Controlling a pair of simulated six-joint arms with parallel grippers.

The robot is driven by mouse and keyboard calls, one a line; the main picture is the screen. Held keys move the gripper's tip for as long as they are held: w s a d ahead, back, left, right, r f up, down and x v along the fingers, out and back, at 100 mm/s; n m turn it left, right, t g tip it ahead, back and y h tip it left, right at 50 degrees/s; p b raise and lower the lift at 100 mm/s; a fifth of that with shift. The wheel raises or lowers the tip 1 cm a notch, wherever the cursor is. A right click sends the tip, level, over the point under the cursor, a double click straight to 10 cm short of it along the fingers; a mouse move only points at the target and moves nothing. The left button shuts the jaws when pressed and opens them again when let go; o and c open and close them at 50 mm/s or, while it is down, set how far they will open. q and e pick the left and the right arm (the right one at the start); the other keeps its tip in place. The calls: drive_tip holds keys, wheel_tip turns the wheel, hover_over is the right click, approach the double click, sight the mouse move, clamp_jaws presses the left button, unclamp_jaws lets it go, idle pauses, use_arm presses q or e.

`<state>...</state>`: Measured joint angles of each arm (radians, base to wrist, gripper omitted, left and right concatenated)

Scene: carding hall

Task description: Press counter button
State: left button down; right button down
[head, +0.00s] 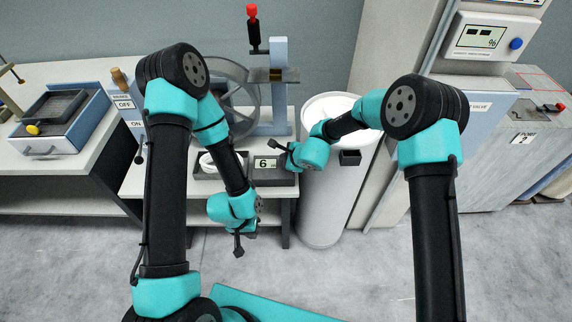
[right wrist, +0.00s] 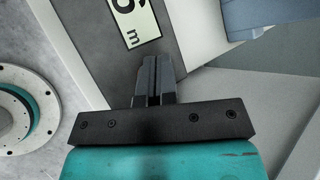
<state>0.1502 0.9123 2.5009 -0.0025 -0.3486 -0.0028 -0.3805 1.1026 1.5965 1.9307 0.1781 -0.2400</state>
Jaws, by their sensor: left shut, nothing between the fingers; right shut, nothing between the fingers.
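The counter (head: 288,179) is a dark box on the low bench, with a pale display that reads 6 m. Its dark casing (right wrist: 85,35) and part of the display also show in the right wrist view. I cannot make out a separate button in either view. My right gripper (head: 275,147) is shut and empty, close to the counter's upper edge in the head view. In the right wrist view its closed fingers (right wrist: 153,75) point toward the counter, just below the display; contact cannot be told. My left gripper (head: 239,246) is shut and empty, low in front of the bench.
A white bin (head: 322,205) stands right of the bench. A large wheel and a grey-blue post (head: 279,95) rise behind the counter. A white round dish (head: 208,163) sits to its left. A blue tray box (head: 70,130) is on the left bench. The floor in front is open.

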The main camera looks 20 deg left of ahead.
drive_tip(key=shift+f, duration=0.15)
idle(0.3)
drive_tip(key=shift+f, duration=0.25)
drive_tip(key=shift+f, duration=0.45)
idle(0.8)
drive_tip(key=shift+r, duration=0.85)
drive_tip(key=shift+r, duration=0.15)
drive_tip(key=shift+r, duration=2.4)
